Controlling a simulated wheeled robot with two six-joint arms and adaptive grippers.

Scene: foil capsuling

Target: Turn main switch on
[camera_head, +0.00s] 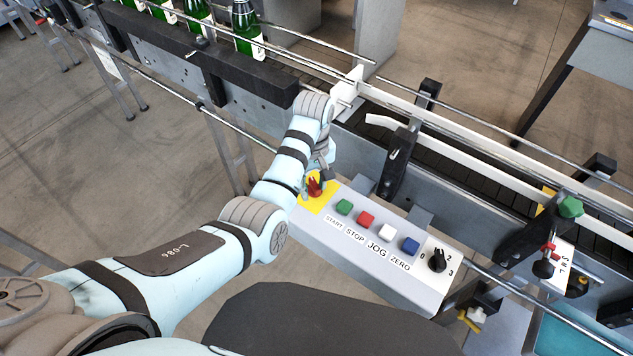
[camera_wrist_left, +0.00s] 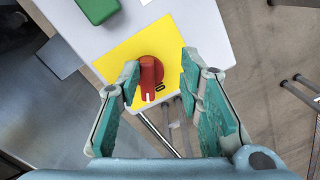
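The main switch (camera_head: 314,186) is a red rotary knob on a yellow plate (camera_head: 319,204) at the left end of the grey control box. In the left wrist view the red knob (camera_wrist_left: 151,77) sits on the yellow plate (camera_wrist_left: 130,50), with a black mark beside it that looks like a 0. My left gripper (camera_wrist_left: 160,80) is open, with its teal-padded fingers on either side of the knob and a gap to the right finger. In the head view my left arm partly hides the switch and gripper. My right gripper is not in view.
The control box (camera_head: 350,262) also carries green, red, white and blue buttons and a black selector (camera_head: 437,260). A conveyor (camera_head: 460,160) with rails runs behind it. Several green bottles (camera_head: 247,30) stand on the conveyor at upper left.

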